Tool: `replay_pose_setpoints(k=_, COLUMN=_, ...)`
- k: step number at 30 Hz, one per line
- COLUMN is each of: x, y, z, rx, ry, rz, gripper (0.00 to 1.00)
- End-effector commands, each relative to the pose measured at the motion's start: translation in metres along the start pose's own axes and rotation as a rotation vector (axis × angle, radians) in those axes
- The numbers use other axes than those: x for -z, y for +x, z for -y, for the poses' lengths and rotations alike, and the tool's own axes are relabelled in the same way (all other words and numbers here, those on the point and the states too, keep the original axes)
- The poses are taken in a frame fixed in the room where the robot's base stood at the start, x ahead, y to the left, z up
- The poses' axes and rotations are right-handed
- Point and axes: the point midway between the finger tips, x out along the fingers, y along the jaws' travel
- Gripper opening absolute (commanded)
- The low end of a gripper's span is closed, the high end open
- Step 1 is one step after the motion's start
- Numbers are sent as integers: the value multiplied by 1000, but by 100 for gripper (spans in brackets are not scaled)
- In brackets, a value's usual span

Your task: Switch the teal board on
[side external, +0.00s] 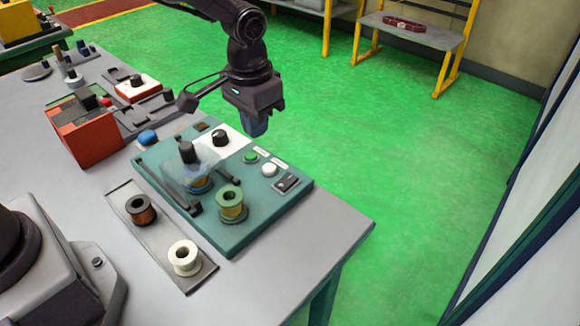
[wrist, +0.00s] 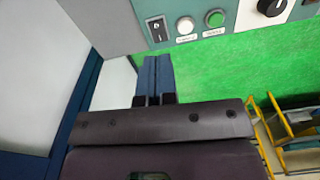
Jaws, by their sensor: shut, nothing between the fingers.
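The teal board (side external: 230,238) lies on the grey bench. At its right end is a black rocker switch (side external: 287,184), beside a white button (side external: 269,170) and a green button (side external: 250,157). In the wrist view the rocker switch (wrist: 158,29), white button (wrist: 185,25) and green button (wrist: 215,19) show at the top edge. The rocker's position is too small to tell. My gripper (side external: 256,128) hangs above and behind the board's far edge, apart from it. Its blue fingers (wrist: 153,77) are together and empty.
The board also carries a white panel with a black knob (side external: 220,138), a clear cover (side external: 190,165) and a green spool (side external: 231,203). A grey tray (side external: 160,240) with two spools lies in front. A red box (side external: 83,133) stands left. Open green floor lies beyond the bench.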

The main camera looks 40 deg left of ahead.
Motion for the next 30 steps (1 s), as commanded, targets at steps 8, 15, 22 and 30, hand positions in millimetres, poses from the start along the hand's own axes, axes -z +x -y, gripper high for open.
replay_pose_setpoints(k=8, x=51, y=9, z=-10, rx=-7, ry=-60, rz=-88, gripper=0)
replay_pose_setpoints(k=15, x=52, y=8, z=-10, rx=-10, ry=-84, rz=-96, gripper=0)
replay_pose_setpoints(k=22, x=52, y=13, z=-10, rx=-9, ry=-83, rz=-94, gripper=0)
replay_pose_setpoints(k=30, x=55, y=57, z=-10, rx=-8, ry=-83, rz=-90, gripper=0)
